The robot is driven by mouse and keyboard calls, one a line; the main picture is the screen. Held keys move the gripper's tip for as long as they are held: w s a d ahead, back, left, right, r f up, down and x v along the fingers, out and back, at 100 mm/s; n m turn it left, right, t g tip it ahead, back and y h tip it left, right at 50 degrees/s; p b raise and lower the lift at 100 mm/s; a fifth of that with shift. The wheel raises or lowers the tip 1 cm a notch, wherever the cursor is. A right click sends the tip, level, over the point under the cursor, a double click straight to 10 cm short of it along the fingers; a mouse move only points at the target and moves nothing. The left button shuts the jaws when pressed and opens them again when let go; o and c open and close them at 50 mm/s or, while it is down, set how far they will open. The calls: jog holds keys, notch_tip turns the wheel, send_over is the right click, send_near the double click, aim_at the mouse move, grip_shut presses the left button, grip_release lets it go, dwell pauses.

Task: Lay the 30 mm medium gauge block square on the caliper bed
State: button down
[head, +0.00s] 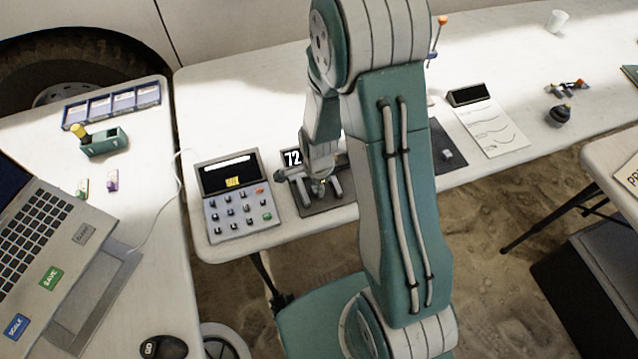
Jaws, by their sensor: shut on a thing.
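My gripper (320,188) is low over a dark plate (318,206) near the front edge of the middle table. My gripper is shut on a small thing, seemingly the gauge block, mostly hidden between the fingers. Its size marking cannot be read. I cannot tell whether it touches the plate or lies square to it. My own arm hides the plate's right side.
A keypad device (237,195) stands close left of the plate. A small grey block (447,154) sits on a dark mat right of my arm, beside a paper sheet (490,128). The left table holds a laptop (45,215), a green holder (105,143) and a blue compartment tray (112,106).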

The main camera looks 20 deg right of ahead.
jog(key=c, duration=0.8)
grip_release()
jog(key=shift+f, duration=0.1)
jog(key=o, duration=0.3)
jog(key=shift+o, duration=0.2)
jog(key=shift+a, duration=0.2)
jog(key=s+r+n+t, duration=0.15)
jog(key=r+n, duration=0.25)
jog(key=r, duration=0.8)
jog(key=s+r+n+t, duration=0.1)
jog(key=s+r+n, duration=0.25)
jog(key=r, duration=0.95)
jog(key=s+r+n+t, duration=0.3)
jog(key=s+r+n, duration=0.5)
jog(key=s+n, duration=0.1)
jog(key=shift+n, duration=0.75)
